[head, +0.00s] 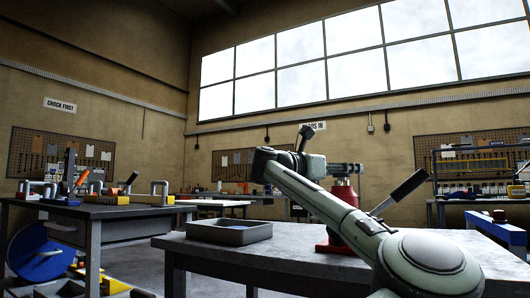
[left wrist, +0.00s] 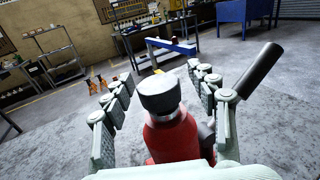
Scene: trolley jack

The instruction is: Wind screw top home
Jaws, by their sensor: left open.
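A red jack (head: 343,190) stands on the near grey bench, partly hidden behind my left arm. In the left wrist view the red jack (left wrist: 172,138) is seen close up, with its grey and black screw top (left wrist: 160,93) at its upper end. A black-gripped handle (head: 402,190) slants up to the right from it, and this handle also shows in the left wrist view (left wrist: 258,70). My left gripper (head: 345,168) is at the jack's top. In the left wrist view its open fingers (left wrist: 160,72) stand either side of the screw top, apart from it. My right gripper is out of view.
A shallow grey tray (head: 230,230) sits on the near bench (head: 290,252), left of the jack. Another bench (head: 100,215) at the left holds tools and clamps. A blue reel (head: 38,252) stands below it. The floor beyond the jack is mostly clear.

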